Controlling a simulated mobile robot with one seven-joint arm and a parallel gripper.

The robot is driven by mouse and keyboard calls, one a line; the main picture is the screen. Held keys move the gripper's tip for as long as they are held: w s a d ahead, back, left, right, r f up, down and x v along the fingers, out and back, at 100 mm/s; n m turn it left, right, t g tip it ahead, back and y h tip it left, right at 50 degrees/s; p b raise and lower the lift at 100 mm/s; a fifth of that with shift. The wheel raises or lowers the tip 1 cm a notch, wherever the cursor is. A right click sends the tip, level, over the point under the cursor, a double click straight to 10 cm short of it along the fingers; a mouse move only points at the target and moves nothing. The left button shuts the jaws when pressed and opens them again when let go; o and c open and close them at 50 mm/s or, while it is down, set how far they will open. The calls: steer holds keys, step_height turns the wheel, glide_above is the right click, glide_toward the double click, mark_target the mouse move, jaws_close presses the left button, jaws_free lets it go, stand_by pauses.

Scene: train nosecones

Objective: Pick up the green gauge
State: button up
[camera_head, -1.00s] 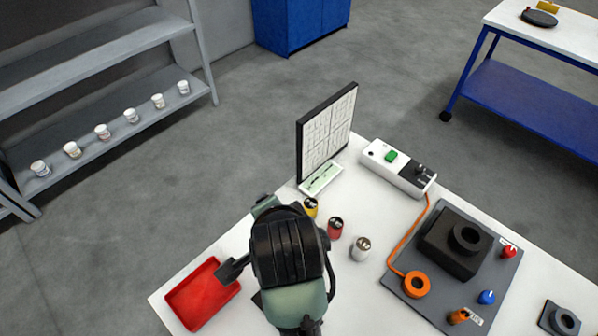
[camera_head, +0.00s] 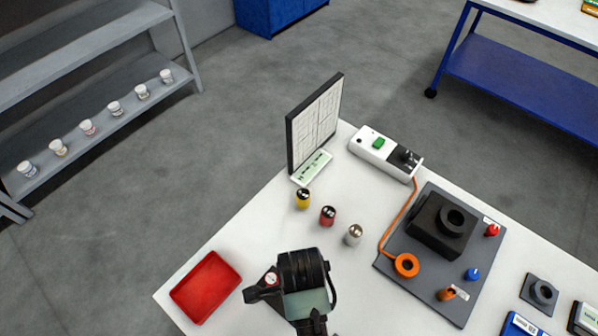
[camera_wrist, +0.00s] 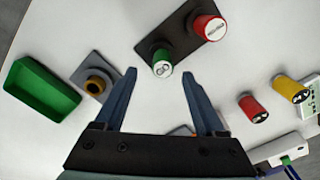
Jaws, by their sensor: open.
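The green gauge (camera_wrist: 162,63) is a short green cylinder with a pale marked end face. In the wrist view it stands on a dark base plate (camera_wrist: 182,38), beside a red gauge (camera_wrist: 210,27) with a white face. My gripper (camera_wrist: 158,72) is open and empty, its blue fingers pointing toward the green gauge. The gauge appears between the fingertips in the picture, slightly beyond them; I see no contact. In the head view my arm hides the green gauge and my fingertips.
A green tray (camera_wrist: 42,90) and a grey plate with a brass ring (camera_wrist: 97,83) lie left in the wrist view. The head view shows yellow (camera_head: 303,198), red (camera_head: 328,216) and white (camera_head: 354,235) cylinders, a red tray (camera_head: 205,287), an upright panel (camera_head: 315,125) and a grey fixture board (camera_head: 455,270).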

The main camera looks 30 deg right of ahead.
steer(key=shift+w+f+p, duration=0.2)
steer(key=shift+f+p, duration=0.25)
steer(key=shift+f, duration=1.9)
jaws_close()
